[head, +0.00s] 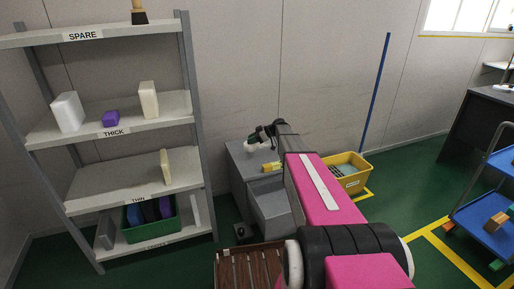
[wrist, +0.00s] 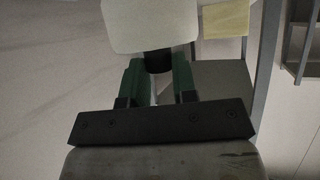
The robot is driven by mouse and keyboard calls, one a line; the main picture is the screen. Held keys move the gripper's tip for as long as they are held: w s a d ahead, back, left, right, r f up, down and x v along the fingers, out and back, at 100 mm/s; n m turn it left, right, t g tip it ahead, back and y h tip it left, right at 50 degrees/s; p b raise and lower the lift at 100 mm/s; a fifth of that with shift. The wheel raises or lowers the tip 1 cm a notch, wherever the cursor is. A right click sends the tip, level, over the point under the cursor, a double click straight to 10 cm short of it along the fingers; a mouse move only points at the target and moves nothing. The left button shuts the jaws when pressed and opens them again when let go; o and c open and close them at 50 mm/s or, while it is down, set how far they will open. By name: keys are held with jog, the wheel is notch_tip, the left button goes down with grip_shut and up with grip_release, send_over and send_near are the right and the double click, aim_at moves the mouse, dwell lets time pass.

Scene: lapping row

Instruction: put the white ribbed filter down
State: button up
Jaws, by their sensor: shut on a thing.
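My gripper (head: 262,134) is over the grey cabinet in the head view, small and partly hidden by my arm. In the wrist view its green fingers (wrist: 158,82) are closed on the black neck of a white piece (wrist: 150,24), which I take as the white ribbed filter. Its ribs cannot be made out. In the head view the white piece (head: 251,146) shows just below the fingers, near the cabinet top (head: 240,158). I cannot tell whether it touches the cabinet.
A yellow block (head: 271,167) lies on the cabinet's front part. A yellow bin (head: 356,183) stands right of it, and a slatted wooden crate (head: 225,272) in front. A labelled shelf rack (head: 205,150) is at left. A blue cart (head: 490,235) stands at right.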

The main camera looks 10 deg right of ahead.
jog(key=shift+w+d+f, duration=0.35)
jog(key=shift+d+f, duration=0.15)
jog(key=shift+f, duration=0.55)
jog(key=shift+w+d+f, duration=0.35)
jog(key=shift+d+f, duration=0.15)
jog(key=shift+f, duration=0.55)
jog(key=shift+w+d+f, duration=0.35)
jog(key=shift+d+f, duration=0.15)
jog(key=shift+f, duration=0.55)
jog(key=o, duration=0.9)
jog(key=shift+o, duration=0.2)
